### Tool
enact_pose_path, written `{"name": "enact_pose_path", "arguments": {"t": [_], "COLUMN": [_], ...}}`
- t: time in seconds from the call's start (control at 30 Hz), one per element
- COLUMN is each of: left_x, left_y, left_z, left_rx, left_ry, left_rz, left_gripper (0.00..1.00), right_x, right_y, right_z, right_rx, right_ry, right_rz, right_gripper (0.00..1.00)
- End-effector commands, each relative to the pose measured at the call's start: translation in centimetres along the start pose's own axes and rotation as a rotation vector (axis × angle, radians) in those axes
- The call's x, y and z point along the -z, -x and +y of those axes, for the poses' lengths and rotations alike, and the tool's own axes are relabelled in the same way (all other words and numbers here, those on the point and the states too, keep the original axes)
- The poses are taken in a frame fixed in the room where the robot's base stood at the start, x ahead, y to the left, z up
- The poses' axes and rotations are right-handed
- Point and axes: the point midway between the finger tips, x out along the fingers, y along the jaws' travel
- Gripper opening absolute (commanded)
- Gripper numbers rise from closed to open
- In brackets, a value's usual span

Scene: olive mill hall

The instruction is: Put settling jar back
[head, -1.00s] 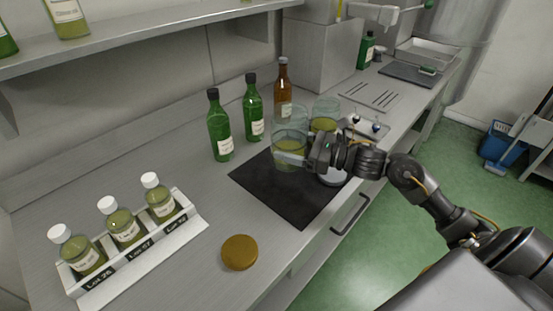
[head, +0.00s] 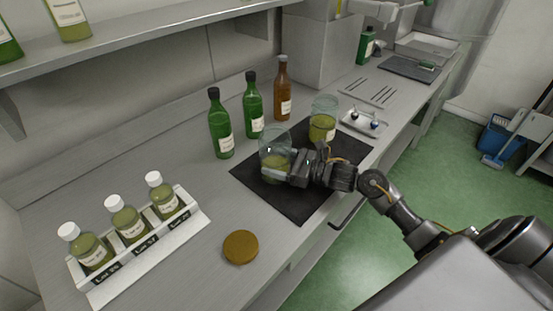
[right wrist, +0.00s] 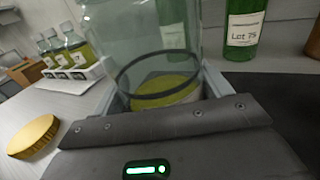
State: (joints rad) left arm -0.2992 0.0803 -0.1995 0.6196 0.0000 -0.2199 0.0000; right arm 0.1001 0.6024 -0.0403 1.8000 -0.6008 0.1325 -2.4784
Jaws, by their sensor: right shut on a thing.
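A clear glass settling jar (head: 274,142) with a yellow-green layer of oil in its lower part is upright in my right gripper (head: 278,174). The gripper is shut on the jar's lower body from the right. In the right wrist view, the jar (right wrist: 140,40) stands between the fingers (right wrist: 165,92). The jar is over the left part of the black mat (head: 300,200); I cannot tell whether its base touches. A second similar jar (head: 323,121) stands at the mat's back right corner. My left gripper is not in view.
A gold lid (head: 240,247) lies on the bench in front. A white rack (head: 150,250) with three capped bottles stands at left. Green bottles (head: 221,128) and a brown bottle (head: 282,92) stand behind the mat. A small tray (head: 363,124) lies at right.

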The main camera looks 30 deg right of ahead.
Motion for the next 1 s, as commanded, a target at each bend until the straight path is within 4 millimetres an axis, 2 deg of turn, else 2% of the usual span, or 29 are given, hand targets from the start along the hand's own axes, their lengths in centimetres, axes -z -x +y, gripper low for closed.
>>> {"name": "enact_pose_path", "arguments": {"t": [0.3, 0.33, 0.47, 0.87, 1.0], "left_x": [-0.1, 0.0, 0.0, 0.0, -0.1], "left_y": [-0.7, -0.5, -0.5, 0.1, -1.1], "left_z": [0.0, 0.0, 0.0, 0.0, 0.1], "left_rx": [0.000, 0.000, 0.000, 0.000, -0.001], "left_ry": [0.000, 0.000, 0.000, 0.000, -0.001], "left_rz": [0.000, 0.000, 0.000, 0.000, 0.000], "left_gripper": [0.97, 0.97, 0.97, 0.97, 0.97], "right_x": [0.3, 0.3, 0.3, -0.2, 0.5], "right_y": [0.0, 0.0, 0.0, 0.1, 2.6], "right_z": [0.0, 0.0, 0.0, 0.0, 0.0], "right_rx": [0.000, 0.000, 0.000, 0.001, 0.002], "right_ry": [0.003, 0.001, 0.000, 0.000, 0.002], "right_rz": [-0.004, 0.000, 0.000, 0.001, 0.005], "right_gripper": [0.21, 0.81, 0.98, 0.99, 0.99]}}
